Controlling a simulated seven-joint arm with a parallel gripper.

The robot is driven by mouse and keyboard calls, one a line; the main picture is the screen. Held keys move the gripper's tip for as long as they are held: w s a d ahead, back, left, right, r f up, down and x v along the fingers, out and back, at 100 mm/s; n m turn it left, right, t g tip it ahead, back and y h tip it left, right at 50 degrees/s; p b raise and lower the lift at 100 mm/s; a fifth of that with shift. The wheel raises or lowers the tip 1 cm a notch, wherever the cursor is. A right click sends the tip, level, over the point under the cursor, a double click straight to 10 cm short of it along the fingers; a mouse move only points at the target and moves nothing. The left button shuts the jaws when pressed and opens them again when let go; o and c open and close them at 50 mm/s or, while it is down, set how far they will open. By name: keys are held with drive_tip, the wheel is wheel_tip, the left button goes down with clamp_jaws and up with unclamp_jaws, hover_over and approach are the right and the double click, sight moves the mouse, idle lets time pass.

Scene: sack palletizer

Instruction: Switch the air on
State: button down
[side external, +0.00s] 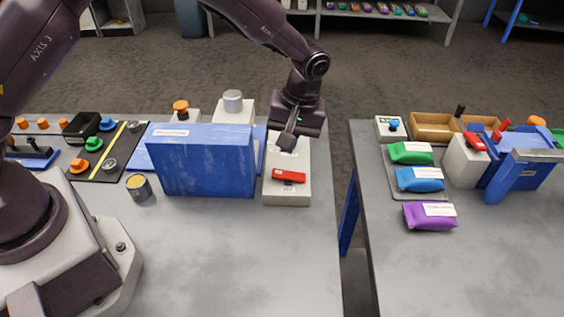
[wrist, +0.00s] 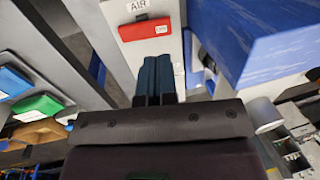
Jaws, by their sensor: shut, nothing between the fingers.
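The air switch is a white box (side external: 289,192) at the right edge of the left table. A red rocker (side external: 289,176) sits on its top face, with a small label in front of it. In the wrist view the red rocker (wrist: 146,28) lies beyond my fingertips, and the label AIR (wrist: 138,5) is readable. My gripper (side external: 286,142) is shut and empty, pointing down over the back part of the box, behind the rocker. The fingers (wrist: 156,62) are together and look apart from the rocker. Whether they touch the box I cannot tell.
A tall blue panel (side external: 205,160) stands close left of the box. A can (side external: 139,187) is left of the panel. A gap separates this table from the right one, which holds green (side external: 411,152), blue (side external: 420,179) and purple sacks (side external: 430,215). The table front is clear.

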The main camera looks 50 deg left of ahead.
sight(286, 173)
drive_tip(key=f, duration=0.4)
drive_tip(key=a+f, duration=0.1)
drive_tip(key=f, duration=0.1)
drive_tip(key=shift+s+f, duration=0.1)
drive_tip(key=shift+s, duration=0.3)
drive_tip(key=shift+s+a+f+t+h, duration=0.1)
drive_tip(key=shift+s+f+t+h, duration=0.1)
drive_tip(key=shift+f+t+h, duration=0.1)
drive_tip(key=shift+w, duration=0.1)
drive_tip(key=shift+w+d, duration=0.1)
drive_tip(key=shift+d, duration=0.1)
drive_tip(key=shift+w+d+r, duration=0.3)
drive_tip(key=shift+w+d, duration=0.15)
